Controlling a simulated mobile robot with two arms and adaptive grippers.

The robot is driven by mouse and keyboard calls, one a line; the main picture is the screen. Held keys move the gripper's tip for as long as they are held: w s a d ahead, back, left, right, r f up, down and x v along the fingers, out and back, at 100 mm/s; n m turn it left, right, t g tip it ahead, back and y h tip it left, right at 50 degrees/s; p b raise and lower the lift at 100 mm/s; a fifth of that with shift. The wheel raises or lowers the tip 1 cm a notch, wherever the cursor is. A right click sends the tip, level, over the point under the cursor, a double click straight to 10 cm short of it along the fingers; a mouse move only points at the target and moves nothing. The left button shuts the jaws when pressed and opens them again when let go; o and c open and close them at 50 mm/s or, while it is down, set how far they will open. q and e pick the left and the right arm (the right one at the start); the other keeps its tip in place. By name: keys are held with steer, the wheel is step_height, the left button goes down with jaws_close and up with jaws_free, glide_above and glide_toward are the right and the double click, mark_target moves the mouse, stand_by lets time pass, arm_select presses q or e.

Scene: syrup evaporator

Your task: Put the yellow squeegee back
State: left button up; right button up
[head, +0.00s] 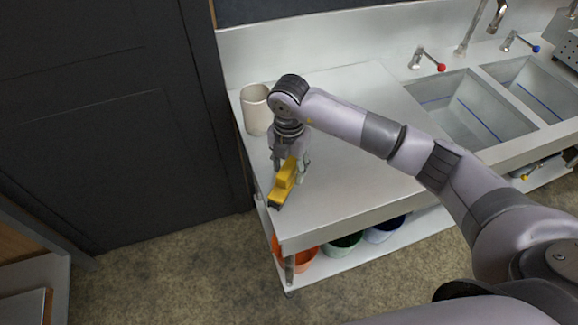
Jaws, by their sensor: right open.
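The yellow squeegee (282,190) is at the left end of the steel counter (345,170), near its front left edge. A dark strip runs along its lower end. My right gripper (290,172) points down over the squeegee, with its fingers open on either side of the yellow part. I cannot tell whether the fingers touch it, or whether the squeegee rests fully on the counter. My left gripper is not in view.
A cream container (256,109) stands behind the gripper at the counter's back left. Two sink basins (470,110) with taps lie to the right. Orange, green and blue buckets (345,243) sit on the shelf below. A dark door (100,120) is at left. The counter's middle is clear.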

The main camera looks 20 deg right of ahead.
mark_target(289, 165)
steer(key=shift+r, duration=0.45)
step_height(289, 165, up, 11)
steer(key=b, duration=0.3)
steer(key=shift+r, duration=0.2)
steer(key=shift+s+f, duration=0.1)
